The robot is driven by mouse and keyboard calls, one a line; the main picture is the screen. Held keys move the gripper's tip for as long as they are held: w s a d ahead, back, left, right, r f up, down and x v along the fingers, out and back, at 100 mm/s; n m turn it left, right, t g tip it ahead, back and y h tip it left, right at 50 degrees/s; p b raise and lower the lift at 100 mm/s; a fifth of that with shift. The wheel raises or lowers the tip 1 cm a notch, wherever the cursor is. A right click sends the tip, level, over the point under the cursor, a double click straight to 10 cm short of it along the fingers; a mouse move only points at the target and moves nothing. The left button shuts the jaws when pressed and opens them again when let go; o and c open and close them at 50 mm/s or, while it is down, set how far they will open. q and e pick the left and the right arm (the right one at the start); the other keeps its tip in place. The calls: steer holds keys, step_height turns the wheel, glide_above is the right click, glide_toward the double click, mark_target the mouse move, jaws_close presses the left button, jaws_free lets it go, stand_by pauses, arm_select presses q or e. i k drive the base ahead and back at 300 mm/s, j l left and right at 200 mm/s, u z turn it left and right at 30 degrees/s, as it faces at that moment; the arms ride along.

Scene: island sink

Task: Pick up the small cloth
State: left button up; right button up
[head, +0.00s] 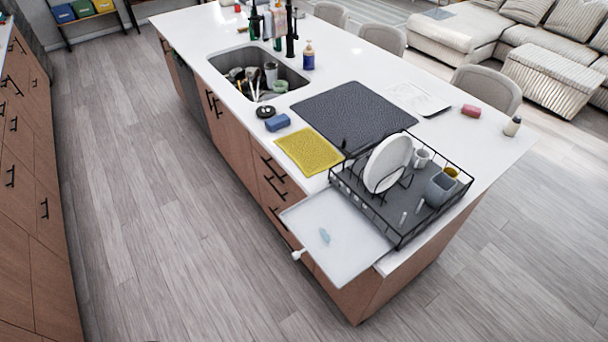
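A small yellow cloth (310,151) lies flat on the white island top near its front edge. It sits between a blue sponge-like block (277,122) and the black wire dish rack (403,236). All of its top face shows. A larger dark grey mat (354,113) lies just behind it, to the right. Neither of my grippers shows in the head view.
The rack holds a white plate (388,162) and cups. A pale tray (340,240) juts past the island's front edge. A sink (258,76) with dishes, a soap bottle (308,57) and a round black item (266,111) are farther back. The floor in front is clear.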

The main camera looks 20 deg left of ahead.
mark_target(276, 123)
steer(key=i+j+z, duration=0.1)
steer(key=j, duration=0.25)
steer(key=i+j+z, duration=0.15)
steer(key=j, duration=0.25)
steer(key=i+j+z, duration=0.1)
steer(key=j, duration=0.3)
steer(key=i+j+z, duration=0.15)
steer(key=j, duration=0.25)
steer(key=i+j+z, duration=0.1)
steer(key=j, duration=0.3)
steer(key=i, duration=0.1)
